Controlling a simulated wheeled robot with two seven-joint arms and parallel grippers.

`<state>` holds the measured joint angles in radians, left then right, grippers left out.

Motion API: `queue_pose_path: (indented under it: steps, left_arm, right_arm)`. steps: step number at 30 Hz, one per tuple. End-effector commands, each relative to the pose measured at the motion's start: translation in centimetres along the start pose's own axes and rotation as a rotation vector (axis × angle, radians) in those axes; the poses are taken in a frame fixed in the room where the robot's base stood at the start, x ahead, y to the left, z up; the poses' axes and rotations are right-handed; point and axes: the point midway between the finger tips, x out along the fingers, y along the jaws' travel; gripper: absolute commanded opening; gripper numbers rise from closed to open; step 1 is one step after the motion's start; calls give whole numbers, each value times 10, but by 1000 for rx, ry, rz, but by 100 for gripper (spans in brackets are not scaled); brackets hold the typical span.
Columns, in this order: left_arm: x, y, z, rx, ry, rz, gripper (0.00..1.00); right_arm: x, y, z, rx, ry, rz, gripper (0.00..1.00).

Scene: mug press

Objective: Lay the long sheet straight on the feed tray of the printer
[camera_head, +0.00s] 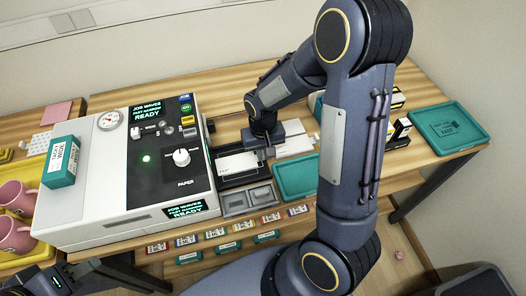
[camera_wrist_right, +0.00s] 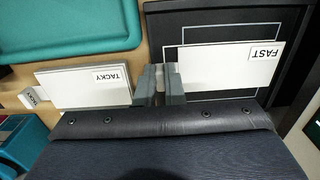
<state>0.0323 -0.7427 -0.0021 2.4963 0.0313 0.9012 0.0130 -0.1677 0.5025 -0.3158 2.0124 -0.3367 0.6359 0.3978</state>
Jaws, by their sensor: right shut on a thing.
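The long white sheet marked FAST (camera_head: 237,163) is over the black feed tray (camera_head: 230,182) at the printer's right side. In the right wrist view the sheet (camera_wrist_right: 225,67) runs roughly along the tray's outlined rectangle (camera_wrist_right: 232,25). I cannot tell whether it touches the tray. My right gripper (camera_head: 262,155) is shut on the sheet's near end; its two grey fingers also show in the right wrist view (camera_wrist_right: 161,85). The printer (camera_head: 130,165) is white with a black panel. My left gripper (camera_head: 62,282) is partly in view at the bottom left corner, its jaws unclear.
A white TACKY sheet (camera_wrist_right: 85,87) lies just beyond the fingers on the other side. Another teal tray (camera_head: 447,127) is at the far right.

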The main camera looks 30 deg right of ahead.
Motion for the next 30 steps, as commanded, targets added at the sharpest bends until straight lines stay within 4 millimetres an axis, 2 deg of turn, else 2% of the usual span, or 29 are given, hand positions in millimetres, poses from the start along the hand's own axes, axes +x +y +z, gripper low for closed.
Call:
queue_pose_path:
  steps: [1,2,3,7,14,19,23,30]
  left_arm:
    - [3,-1,1,0,0,0,36]
    - [2,-1,1,0,0,0,36]
    - [2,-1,1,0,0,0,36]
    - [2,-1,1,0,0,0,36]
    - [1,-1,1,0,0,0,36]
    - [-1,0,-1,0,0,0,36]
    - [-2,1,-1,0,0,0,36]
    - [-4,2,-2,0,0,0,36]
  right_arm:
    - [3,0,0,0,0,0,0]
    - [3,0,0,0,0,0,10]
    - [2,0,0,0,0,0,15]
    - [2,0,0,0,0,0,30]
    - [2,0,0,0,0,0,30]
    - [-9,0,-1,0,4,-2,30]
    - [-32,0,-1,0,7,-3,30]
    - [-85,0,-1,1,7,-3,30]
